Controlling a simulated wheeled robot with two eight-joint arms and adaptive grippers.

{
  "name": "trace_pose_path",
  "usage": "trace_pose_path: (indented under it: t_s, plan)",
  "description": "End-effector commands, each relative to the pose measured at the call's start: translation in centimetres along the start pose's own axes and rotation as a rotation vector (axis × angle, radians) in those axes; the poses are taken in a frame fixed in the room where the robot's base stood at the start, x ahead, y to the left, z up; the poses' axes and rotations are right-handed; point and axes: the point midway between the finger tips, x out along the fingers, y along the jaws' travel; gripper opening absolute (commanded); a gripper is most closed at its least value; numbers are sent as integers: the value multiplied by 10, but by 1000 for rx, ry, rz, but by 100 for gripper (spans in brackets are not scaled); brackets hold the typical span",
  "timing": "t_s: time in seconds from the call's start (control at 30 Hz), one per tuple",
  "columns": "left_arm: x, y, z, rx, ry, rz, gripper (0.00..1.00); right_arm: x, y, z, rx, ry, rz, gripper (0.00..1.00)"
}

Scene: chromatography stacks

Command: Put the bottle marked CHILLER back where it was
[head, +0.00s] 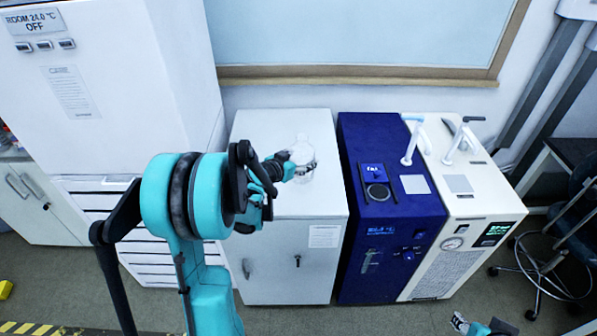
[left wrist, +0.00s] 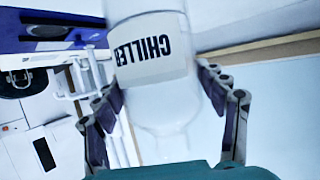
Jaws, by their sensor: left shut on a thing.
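The clear bottle with a white CHILLER label (left wrist: 155,48) sits between the fingers of my left gripper (left wrist: 165,88), which is shut on it. The label reads upside down in the left wrist view. In the head view the bottle (head: 303,150) shows pale and faint over the top of the white cabinet (head: 262,128), with my left gripper (head: 287,166) at its left side. I cannot tell whether its base touches the cabinet top. My right gripper (head: 460,322) shows only in part at the bottom edge, and its opening is unclear.
A dark blue unit (head: 362,135) with a round plate stands right of the cabinet. A white unit (head: 470,195) with hoses and a gauge stands beyond it. A tall white appliance (head: 110,80) is at left. The window ledge (head: 360,75) runs behind. A stool (head: 560,255) is at right.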

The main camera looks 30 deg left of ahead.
Motion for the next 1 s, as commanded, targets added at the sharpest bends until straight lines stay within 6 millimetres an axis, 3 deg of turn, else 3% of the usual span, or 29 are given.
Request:
trace_pose_path:
  t_s: [0.23, 0.47, 0.83, 0.87, 0.93, 1.0]
  plan:
    - [7, -10, 12, 0, 0, 1, 12, 6, 0, 4, 0, 0, 0, 40]
    - [19, -10, 42, 0, 0, 1, 12, 18, 0, 13, 0, 0, 0, 40]
    - [21, -9, 45, 0, 0, 1, 12, 20, 0, 14, 0, 0, 0, 40]
    - [21, -9, 45, 0, 0, 2, 74, 20, 0, 14, 0, 0, 0, 40]
    - [20, -9, 44, 1, -1, 1, 92, 19, 0, 13, 0, 0, 0, 40]
    - [20, -9, 44, 0, 0, 1, 92, 19, 0, 13, 0, 0, 0, 40]
